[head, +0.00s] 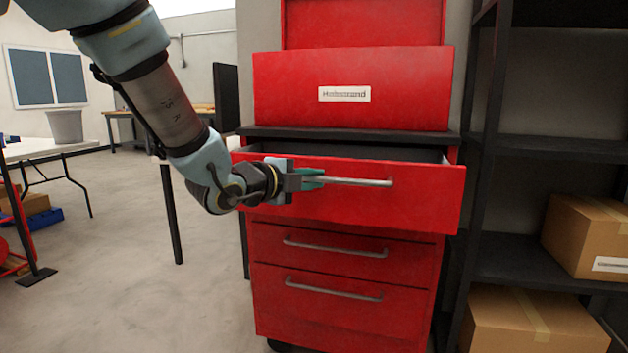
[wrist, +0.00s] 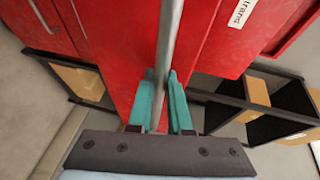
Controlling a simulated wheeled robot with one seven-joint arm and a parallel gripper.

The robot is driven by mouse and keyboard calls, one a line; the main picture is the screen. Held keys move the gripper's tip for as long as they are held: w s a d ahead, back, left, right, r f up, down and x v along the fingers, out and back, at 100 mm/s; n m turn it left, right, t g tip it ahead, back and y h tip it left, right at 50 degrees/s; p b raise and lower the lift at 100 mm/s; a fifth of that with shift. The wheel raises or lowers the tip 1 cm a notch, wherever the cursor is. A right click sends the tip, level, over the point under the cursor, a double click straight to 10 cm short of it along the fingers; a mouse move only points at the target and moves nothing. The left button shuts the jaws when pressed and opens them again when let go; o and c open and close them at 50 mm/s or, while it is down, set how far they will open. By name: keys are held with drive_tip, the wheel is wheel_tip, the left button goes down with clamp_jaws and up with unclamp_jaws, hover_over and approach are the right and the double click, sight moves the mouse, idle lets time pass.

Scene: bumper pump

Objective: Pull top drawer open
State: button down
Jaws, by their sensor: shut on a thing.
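The red tool cabinet stands in the middle of the head view. Its top drawer (head: 425,190) is pulled out, with its dark inside showing behind the front panel. The drawer's grey bar handle (head: 350,182) runs across the front. My gripper (head: 312,179) is shut on the left part of this handle. In the wrist view the green fingers of my gripper (wrist: 165,100) sit on both sides of the handle (wrist: 168,45). The two lower drawers (head: 335,250) are closed.
A red upper chest (head: 400,90) with a label sits on the cabinet. Black shelving (head: 545,150) with cardboard boxes (head: 590,235) stands close at the right. A white table (head: 50,150) with a bin is at the left. The floor (head: 130,270) left of the cabinet is clear.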

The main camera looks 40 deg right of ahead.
drive_tip(key=shift+f, duration=0.1)
drive_tip(key=c, duration=1.1)
unclamp_jaws()
drive_tip(key=shift+a, duration=0.1)
drive_tip(key=v, duration=1)
drive_tip(key=shift+a, duration=0.3)
